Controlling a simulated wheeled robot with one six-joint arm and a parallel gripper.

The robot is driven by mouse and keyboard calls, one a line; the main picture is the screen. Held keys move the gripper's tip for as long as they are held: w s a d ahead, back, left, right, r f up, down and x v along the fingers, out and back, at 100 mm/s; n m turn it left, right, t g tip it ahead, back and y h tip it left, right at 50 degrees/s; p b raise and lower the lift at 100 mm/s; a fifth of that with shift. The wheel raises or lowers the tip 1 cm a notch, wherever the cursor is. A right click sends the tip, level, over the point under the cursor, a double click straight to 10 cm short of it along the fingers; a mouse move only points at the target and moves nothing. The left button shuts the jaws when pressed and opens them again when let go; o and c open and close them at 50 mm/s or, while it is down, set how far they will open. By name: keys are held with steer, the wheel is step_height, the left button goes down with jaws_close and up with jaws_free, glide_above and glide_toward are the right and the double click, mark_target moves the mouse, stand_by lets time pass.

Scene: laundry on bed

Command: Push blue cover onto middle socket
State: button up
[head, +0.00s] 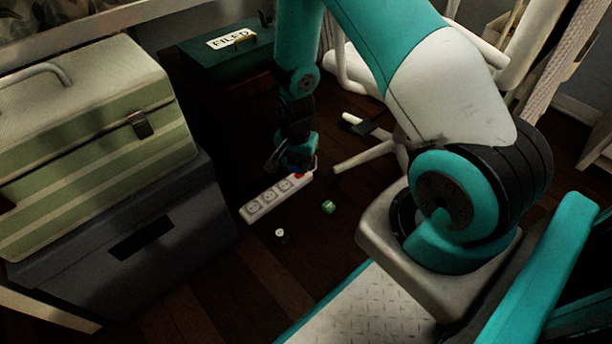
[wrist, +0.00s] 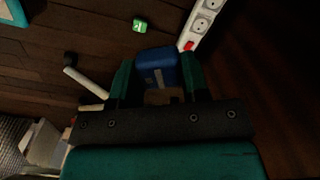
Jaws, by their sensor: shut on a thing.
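The white power strip (head: 276,197) lies on the floor with several round sockets in a row and a red switch (head: 299,175) at its far end. In the wrist view part of the strip (wrist: 204,22) shows at the top right, with the red switch (wrist: 188,45). My gripper (wrist: 158,75) is shut on the blue cover (wrist: 157,62), a small block with a pale mark, held between the fingers. In the head view my gripper (head: 281,163) hangs beside and above the switch end, and I cannot make out the cover there.
A small green cube (head: 328,207) and a small white-and-dark object (head: 280,233) lie on the floor near the strip. A grey box (head: 150,235) with a striped case (head: 95,140) stands left. White chair legs (head: 365,157) are at the right.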

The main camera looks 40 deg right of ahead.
steer(key=a+r+n+p, duration=0.2)
steer(key=r+n, duration=0.4)
steer(key=r, duration=0.3)
steer(key=w+a+r+n+p, duration=0.1)
steer(key=a+r+n+p, duration=0.1)
steer(key=r+n, duration=0.4)
step_height(320, 180, up, 4)
steer(key=shift+w+r+p, duration=0.2)
steer(key=shift+p, duration=0.3)
